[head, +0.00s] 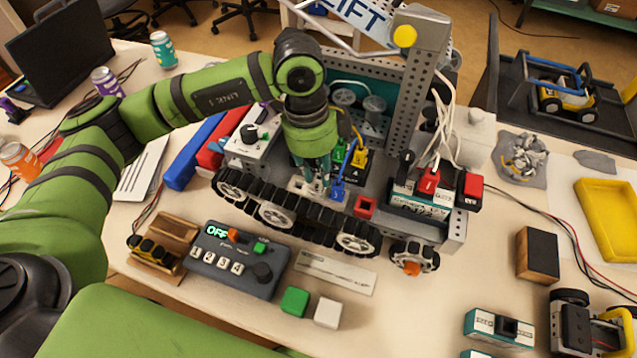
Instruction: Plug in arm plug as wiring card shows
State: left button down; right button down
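My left gripper (317,183) points down over the deck of the tracked robot (285,215). Its fingertips are close to a whitish socket or plug (298,186); I cannot tell whether they hold anything. A blue plug (338,191) with a blue cable is just right of the fingers. Behind it, green (337,154) and yellow (359,158) plugs sit at a black block. A red socket (365,206) is further right. A printed white card (335,272) lies in front of the tracks; its text is too small to read. My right gripper is out of view.
A control box (236,258) reading OFF stands in front of the tracks. Green (294,301) and white (327,312) cubes lie near the front. A battery pack with a red plug (428,181) and white cables is at the deck's right. A perforated post (414,90) rises behind.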

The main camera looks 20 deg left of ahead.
aim_at(318, 177)
pick_arm(q)
jog(key=shift+r, duration=0.1)
dwell(0.3)
jog(key=shift+r+p, duration=1.35)
jog(key=shift+r, duration=0.6)
jog(key=shift+w+r, duration=0.1)
jog(key=w+a+r+n+p, duration=0.1)
jog(key=w+a+r+p, duration=0.5)
jog(key=p, duration=0.6)
jog(key=shift+h, duration=0.3)
jog(key=f+b, duration=0.1)
jog(key=f, duration=0.1)
jog(key=w+f+b, duration=0.1)
jog(key=f+b, duration=0.1)
jog(key=f, duration=0.1)
jog(key=shift+w+f, duration=0.1)
jog(key=shift+f, duration=0.2)
